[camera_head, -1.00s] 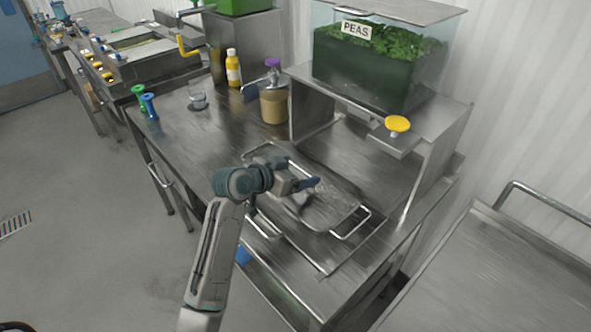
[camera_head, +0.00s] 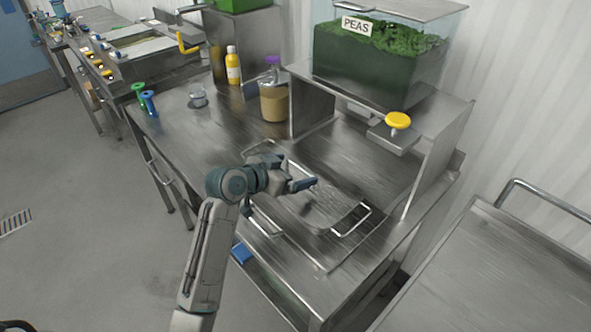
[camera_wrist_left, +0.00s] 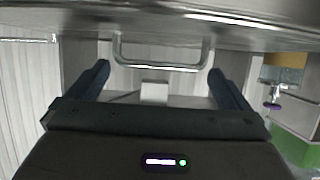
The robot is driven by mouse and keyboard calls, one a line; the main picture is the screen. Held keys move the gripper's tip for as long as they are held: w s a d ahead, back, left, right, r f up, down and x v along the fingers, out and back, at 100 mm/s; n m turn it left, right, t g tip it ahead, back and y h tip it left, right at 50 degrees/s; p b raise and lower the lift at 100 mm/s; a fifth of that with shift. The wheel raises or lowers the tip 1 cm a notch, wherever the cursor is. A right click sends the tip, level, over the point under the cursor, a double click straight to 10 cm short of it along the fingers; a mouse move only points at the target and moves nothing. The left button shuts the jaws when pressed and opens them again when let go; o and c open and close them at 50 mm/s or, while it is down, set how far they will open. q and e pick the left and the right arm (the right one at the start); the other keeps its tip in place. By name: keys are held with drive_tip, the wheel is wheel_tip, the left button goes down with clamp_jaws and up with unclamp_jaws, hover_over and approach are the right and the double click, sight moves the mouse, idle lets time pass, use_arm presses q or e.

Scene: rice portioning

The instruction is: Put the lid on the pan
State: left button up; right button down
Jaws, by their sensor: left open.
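A shallow steel pan (camera_head: 345,200) lies on the steel worktop in the head view, with a wire handle (camera_head: 352,219) at its right end. A flat metal surface shows over it, but I cannot tell clearly where the lid ends and the pan begins. My left gripper (camera_head: 294,172) is open over the pan's left part and hides some of it. In the left wrist view, a metal bar handle (camera_wrist_left: 160,67) hangs from a broad steel surface, between and just beyond the open fingers (camera_wrist_left: 157,75). I cannot tell whether they touch it. My right gripper is not in view.
The worktop's left part is mostly clear.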

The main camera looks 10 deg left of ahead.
use_arm(q)
drive_tip(key=b+v, duration=0.2)
drive_tip(key=v, duration=0.7)
drive_tip(key=shift+s, duration=0.1)
drive_tip(key=shift+a, duration=0.1)
